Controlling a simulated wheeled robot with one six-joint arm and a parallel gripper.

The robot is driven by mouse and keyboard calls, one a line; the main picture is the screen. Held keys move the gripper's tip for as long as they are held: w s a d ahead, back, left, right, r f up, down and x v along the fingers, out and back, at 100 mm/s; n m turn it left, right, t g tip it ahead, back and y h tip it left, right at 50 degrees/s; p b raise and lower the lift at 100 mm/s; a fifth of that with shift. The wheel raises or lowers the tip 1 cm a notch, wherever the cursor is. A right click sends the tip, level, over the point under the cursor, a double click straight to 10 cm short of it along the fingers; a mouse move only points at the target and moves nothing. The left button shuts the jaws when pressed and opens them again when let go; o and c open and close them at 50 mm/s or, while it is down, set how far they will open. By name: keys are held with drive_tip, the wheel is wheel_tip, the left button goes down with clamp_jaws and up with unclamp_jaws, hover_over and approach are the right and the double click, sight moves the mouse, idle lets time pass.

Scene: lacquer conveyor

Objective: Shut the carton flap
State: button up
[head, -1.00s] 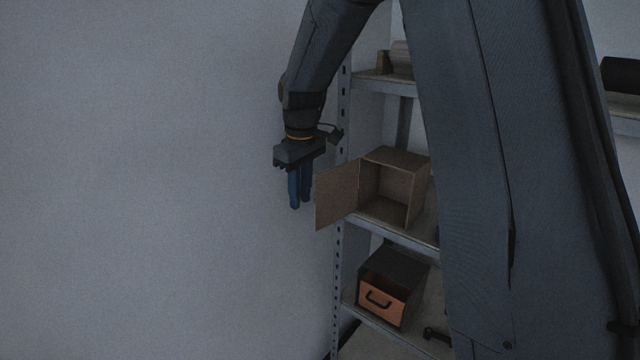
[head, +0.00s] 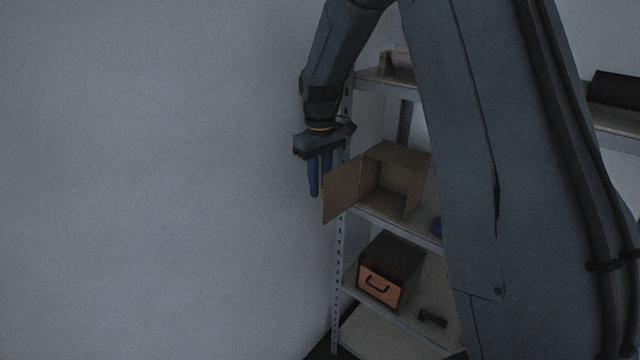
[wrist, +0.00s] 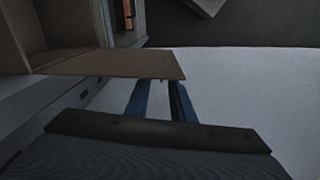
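The brown cardboard carton (head: 398,160) stands on the middle shelf with its opening facing out. Its flap (head: 343,190) stands open, swung out to the left beyond the shelf post. In the wrist view the flap (wrist: 115,64) crosses in front of my fingers and hides their tips; the carton's inside (wrist: 55,25) shows at upper left. My gripper (head: 320,190) points down at the flap's free outer edge, its two blue fingers apart with a gap and nothing seen between them. The fingers also show in the wrist view (wrist: 160,98). I cannot tell whether they touch the flap.
The metal shelf post (head: 339,250) stands close beside the flap. A dark box with an orange drawer front (head: 382,285) sits on the shelf below, with a small black object (head: 433,318) near it. A plain wall (head: 150,180) lies left. My arm hides the shelf's right part.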

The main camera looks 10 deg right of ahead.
drive_tip(key=shift+f, duration=0.6)
clamp_jaws()
drive_tip(key=shift+r, duration=0.1)
idle(1.0)
